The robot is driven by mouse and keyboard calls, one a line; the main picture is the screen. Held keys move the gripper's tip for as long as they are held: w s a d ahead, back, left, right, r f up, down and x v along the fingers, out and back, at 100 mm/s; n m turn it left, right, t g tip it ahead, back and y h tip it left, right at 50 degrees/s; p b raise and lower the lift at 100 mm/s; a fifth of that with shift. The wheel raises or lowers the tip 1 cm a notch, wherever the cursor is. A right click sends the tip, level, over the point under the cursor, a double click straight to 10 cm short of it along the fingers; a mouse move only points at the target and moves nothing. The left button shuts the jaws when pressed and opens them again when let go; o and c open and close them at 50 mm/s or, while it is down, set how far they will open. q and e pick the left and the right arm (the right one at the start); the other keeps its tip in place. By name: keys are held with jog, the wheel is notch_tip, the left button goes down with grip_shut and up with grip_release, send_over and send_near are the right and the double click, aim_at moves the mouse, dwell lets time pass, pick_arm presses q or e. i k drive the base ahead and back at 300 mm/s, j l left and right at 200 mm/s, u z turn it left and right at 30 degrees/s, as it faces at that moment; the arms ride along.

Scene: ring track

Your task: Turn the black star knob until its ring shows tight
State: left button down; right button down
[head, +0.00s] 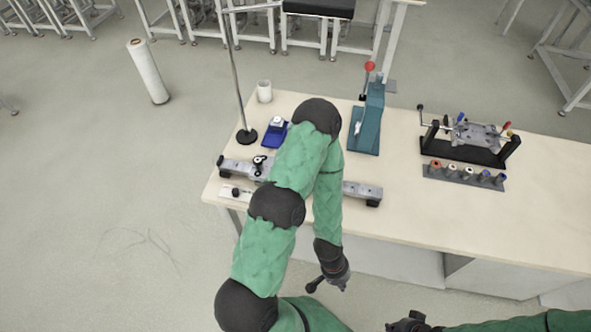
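A small black knob (258,160), which looks like the star knob, sits on the left part of a grey metal rail (235,165) near the table's front left. Its ring is too small to read. My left arm crosses in front of the rail and hides its middle. My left gripper (328,287) hangs in front of the table's front edge, below and right of the knob, apart from it. Its fingertips look spread, with nothing between them. My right gripper (404,325) is at the bottom edge, partly cut off, far from the knob; its fingers are unclear.
A white plate (228,190) with a dark knob lies before the rail. Behind stand a blue item (273,137), a pole on a black base (246,137), a white cup (264,91) and a teal press (366,125). A black fixture (465,152) stands right. The front right tabletop (480,225) is clear.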

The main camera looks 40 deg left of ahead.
aim_at(257, 161)
jog(key=u, duration=1.5)
